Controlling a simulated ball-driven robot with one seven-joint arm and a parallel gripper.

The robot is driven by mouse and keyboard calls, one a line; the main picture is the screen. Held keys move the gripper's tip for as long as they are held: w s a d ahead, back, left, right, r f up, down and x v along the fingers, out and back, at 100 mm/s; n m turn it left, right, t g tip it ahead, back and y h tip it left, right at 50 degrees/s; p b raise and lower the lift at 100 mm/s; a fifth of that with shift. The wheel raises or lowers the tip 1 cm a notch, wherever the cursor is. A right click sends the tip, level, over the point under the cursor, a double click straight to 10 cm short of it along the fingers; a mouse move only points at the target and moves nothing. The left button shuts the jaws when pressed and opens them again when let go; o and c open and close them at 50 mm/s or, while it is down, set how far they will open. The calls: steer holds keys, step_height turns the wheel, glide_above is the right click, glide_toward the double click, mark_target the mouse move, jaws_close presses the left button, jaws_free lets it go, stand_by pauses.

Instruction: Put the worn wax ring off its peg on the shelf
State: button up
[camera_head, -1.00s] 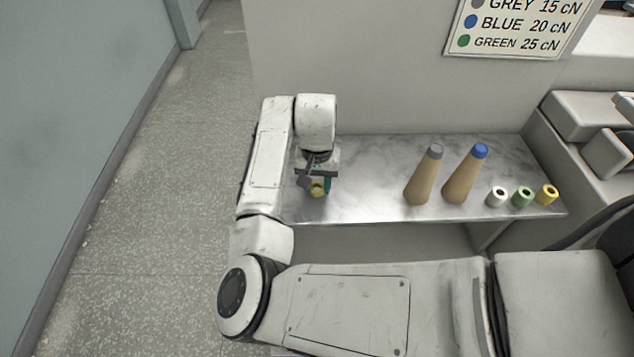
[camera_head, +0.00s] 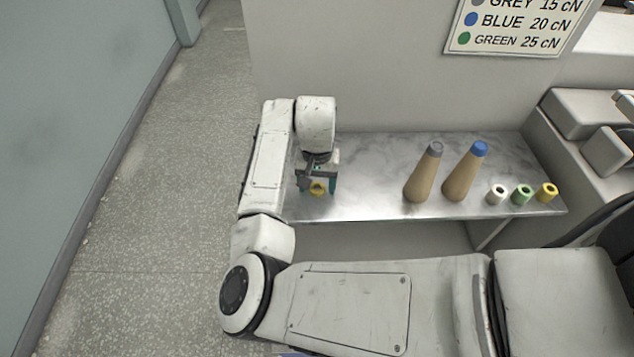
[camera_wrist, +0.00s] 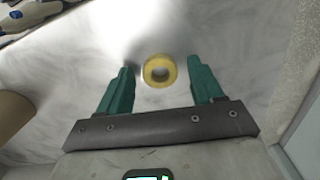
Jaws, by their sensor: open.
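My gripper (camera_wrist: 160,85) is open and empty. In the head view the ring (camera_head: 317,188) shows just below my gripper (camera_head: 318,182), partly covered by it. I cannot tell the ring's wear from these frames.
Two tan cones, one grey-tipped (camera_head: 423,175) and one blue-tipped (camera_head: 466,175), stand mid-shelf. White (camera_head: 496,195), green (camera_head: 521,195) and yellow (camera_head: 546,193) small rings or spools stand at the right. The shelf between my gripper and the cones is clear.

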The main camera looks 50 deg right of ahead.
step_height(320, 180, up, 12)
steer(key=b, duration=0.1)
stand_by(0.4)
steer(key=shift+r, duration=0.1)
